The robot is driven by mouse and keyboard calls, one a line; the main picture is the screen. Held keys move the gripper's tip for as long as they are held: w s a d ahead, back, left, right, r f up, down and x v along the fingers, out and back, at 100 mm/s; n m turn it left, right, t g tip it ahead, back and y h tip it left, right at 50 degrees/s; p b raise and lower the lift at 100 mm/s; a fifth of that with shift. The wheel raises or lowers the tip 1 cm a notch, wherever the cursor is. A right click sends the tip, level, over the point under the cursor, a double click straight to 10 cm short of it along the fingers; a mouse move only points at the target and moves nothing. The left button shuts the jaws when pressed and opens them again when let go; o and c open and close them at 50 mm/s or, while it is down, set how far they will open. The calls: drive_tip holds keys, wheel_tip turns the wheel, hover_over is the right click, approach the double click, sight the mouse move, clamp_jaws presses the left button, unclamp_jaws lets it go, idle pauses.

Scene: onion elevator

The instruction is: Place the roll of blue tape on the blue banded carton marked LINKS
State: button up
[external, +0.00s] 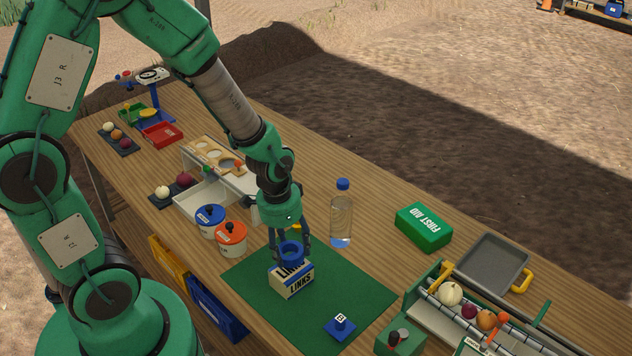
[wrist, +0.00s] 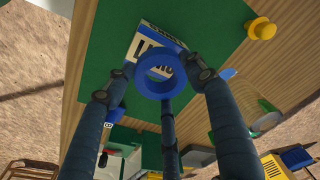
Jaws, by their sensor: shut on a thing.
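My gripper (external: 291,248) is shut on the roll of blue tape (external: 291,260), a thick blue ring. In the wrist view, the fingers of my gripper (wrist: 160,80) close around the tape (wrist: 158,92). The carton marked LINKS (external: 292,284) is white with blue bands and stands on a green mat (external: 350,285). The tape is at the carton's top; I cannot tell whether they touch. In the wrist view the tape covers part of the carton (wrist: 150,30) and its lettering.
Orange (external: 231,238) and blue (external: 210,219) lidded pots stand left of the mat. A water bottle (external: 341,215) stands behind it. A green first aid box (external: 424,226) and grey tray (external: 490,262) lie right.

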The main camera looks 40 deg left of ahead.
sight(288, 251)
drive_tip(key=shift+f+b, duration=0.45)
drive_tip(key=shift+f, duration=1.25)
drive_tip(key=shift+f, duration=0.15)
drive_tip(key=o, duration=1.1)
drive_tip(key=shift+o, duration=0.2)
drive_tip(key=r+p, duration=0.1)
drive_tip(key=r, duration=0.3)
drive_tip(key=s+r, duration=0.1)
drive_tip(key=r, duration=0.3)
drive_tip(key=r+p, duration=0.1)
drive_tip(key=r, duration=0.3)
drive_tip(key=shift+s+a+r+p, duration=0.1)
drive_tip(key=shift+s+a+p, duration=0.1)
drive_tip(key=shift+p, duration=0.1)
drive_tip(key=shift+r, duration=0.1)
